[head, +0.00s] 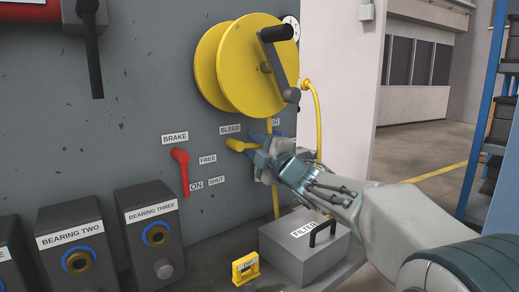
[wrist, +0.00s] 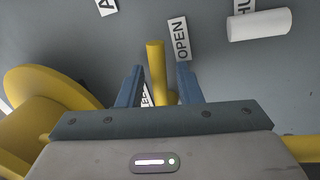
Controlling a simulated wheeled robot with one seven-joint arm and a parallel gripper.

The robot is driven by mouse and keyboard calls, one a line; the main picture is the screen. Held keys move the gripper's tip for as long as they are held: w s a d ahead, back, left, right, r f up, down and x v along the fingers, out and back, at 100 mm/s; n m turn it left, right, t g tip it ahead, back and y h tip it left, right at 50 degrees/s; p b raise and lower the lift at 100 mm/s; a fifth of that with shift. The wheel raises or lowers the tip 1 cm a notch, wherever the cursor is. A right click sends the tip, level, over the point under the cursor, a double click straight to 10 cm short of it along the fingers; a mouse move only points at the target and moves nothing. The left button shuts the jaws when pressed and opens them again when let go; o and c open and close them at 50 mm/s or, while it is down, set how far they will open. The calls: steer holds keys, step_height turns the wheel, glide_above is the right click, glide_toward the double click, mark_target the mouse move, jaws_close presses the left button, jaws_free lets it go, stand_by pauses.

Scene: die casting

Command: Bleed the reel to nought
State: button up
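The yellow reel (head: 222,65) with its black-and-grey crank hangs on the grey wall in the head view. A round white gauge (head: 292,25) is partly hidden behind it, and I cannot read it. The yellow bleed lever (head: 238,145) sits below the reel, under the BLEED label (head: 230,129). My gripper (head: 255,151) is at the lever. In the wrist view the lever (wrist: 156,65) stands between my two blue fingers (wrist: 158,85), with a gap on each side. The OPEN label (wrist: 180,39) is just right of it. The lever's base is hidden by my gripper.
A red brake lever (head: 183,168) points down at ON, left of the bleed lever. A grey FILTER box (head: 295,258) and a small yellow device (head: 245,269) lie below. A yellow hose (head: 318,120) runs right of the reel. A white cylinder (wrist: 260,25) shows in the wrist view.

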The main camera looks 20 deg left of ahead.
steer(key=v, duration=1.3)
steer(key=shift+s+d, duration=0.25)
steer(key=shift+d, duration=0.1)
steer(key=d+r+m+t+h+p, duration=0.2)
steer(key=d+m+h+p, duration=1.4)
steer(key=d, duration=0.6)
steer(key=s+d+f+m+g+p, duration=0.1)
steer(key=s+d+m+g+p, duration=0.2)
steer(key=s, duration=0.8)
steer(key=s+d+m+g+h+p, duration=0.1)
steer(key=s+d+m+g+p, duration=0.3)
steer(key=s+m+g+p, duration=0.3)
steer(key=s+m+p, duration=0.1)
steer(key=s, duration=0.3)
steer(key=shift+d+f+m, duration=0.3)
steer(key=shift+d+f, duration=0.05)
steer(key=shift+f, duration=0.05)
steer(key=shift+o, duration=0.3)
